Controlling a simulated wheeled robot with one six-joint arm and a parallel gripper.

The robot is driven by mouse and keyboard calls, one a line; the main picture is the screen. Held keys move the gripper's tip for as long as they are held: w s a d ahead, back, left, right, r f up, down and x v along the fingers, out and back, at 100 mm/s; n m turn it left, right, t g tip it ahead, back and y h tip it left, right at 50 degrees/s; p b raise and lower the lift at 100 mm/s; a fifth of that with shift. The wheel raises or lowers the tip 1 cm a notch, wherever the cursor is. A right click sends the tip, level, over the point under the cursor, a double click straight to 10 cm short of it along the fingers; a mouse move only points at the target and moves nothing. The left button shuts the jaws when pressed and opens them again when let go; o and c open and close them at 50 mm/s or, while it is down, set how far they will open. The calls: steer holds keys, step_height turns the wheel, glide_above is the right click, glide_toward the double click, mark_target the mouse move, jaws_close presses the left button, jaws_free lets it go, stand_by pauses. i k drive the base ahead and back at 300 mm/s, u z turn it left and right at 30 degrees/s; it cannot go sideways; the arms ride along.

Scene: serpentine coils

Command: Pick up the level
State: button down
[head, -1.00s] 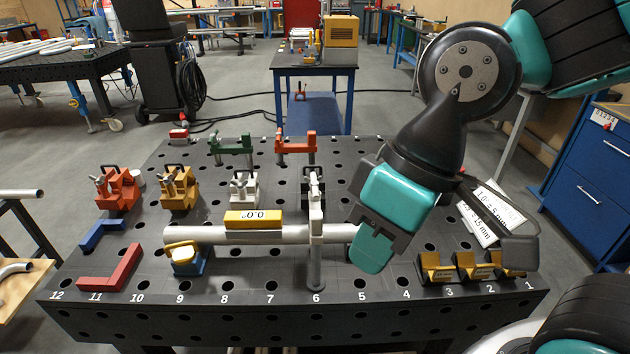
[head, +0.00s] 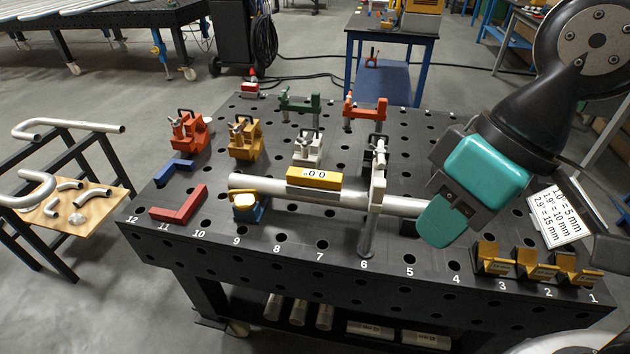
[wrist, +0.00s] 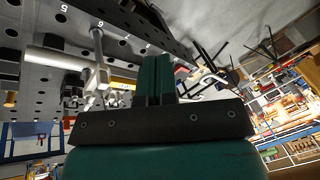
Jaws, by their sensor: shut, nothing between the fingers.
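A strip of yellow, partly hidden, shows in the wrist view (wrist: 122,84). My gripper (head: 437,222) is at the right end of the pipe, to the right of the level and apart from it. Its teal fingers (wrist: 158,78) are together with nothing between them in the wrist view. I cannot tell whether the gripper touches the pipe end.
An upright clamp (head: 375,195) stands between the level and my gripper. A blue support (head: 248,208) is under the pipe's left end. Several clamps, orange (head: 190,132), tan (head: 244,138) and white (head: 306,150), stand behind. Yellow V-blocks (head: 493,262) line the front right. A sign (head: 560,215) stands at right.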

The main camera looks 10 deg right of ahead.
mark_target(306, 182)
steer(key=u, duration=0.5)
steer(key=k, duration=1.25)
steer(key=z, duration=0.3)
steer(key=i, duration=1.65)
steer(key=u, duration=0.7)
